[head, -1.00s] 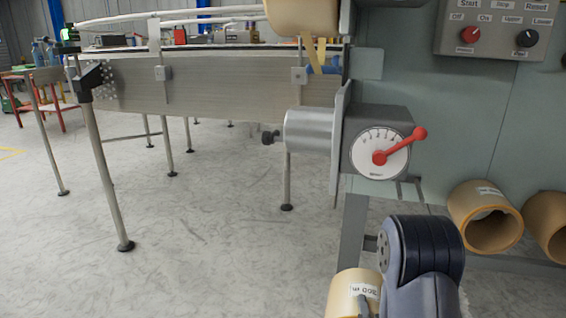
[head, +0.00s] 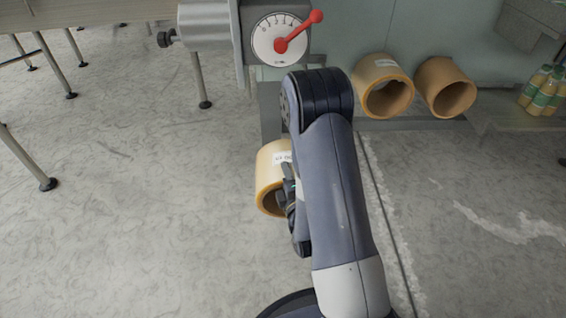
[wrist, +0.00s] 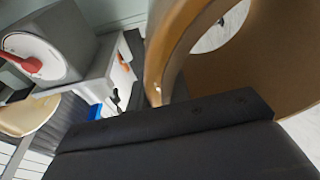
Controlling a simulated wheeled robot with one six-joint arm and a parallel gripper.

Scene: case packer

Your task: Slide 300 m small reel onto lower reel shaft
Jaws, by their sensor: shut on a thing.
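The small reel (head: 268,165), tan with a white label, is in my gripper (head: 288,190). Its open bore faces toward the head camera. The label's print is too small to read now. The jaws are partly hidden by my arm. In the wrist view, the reel (wrist: 265,60) fills the upper right as a large brown ring close to the dark gripper body. The lower reel shaft (head: 205,22), a thick silver cylinder with a black knob at its left end, is at the top of the head view. The reel is apart from it, lower in the picture.
A dial with a red lever (head: 280,40) sits right of the shaft. Two more tan reels, one labelled (head: 383,85) and one beside it (head: 445,87), lie on a low ledge. Bottles (head: 545,88) stand far right. Conveyor legs (head: 40,165) stand left. The floor between is clear.

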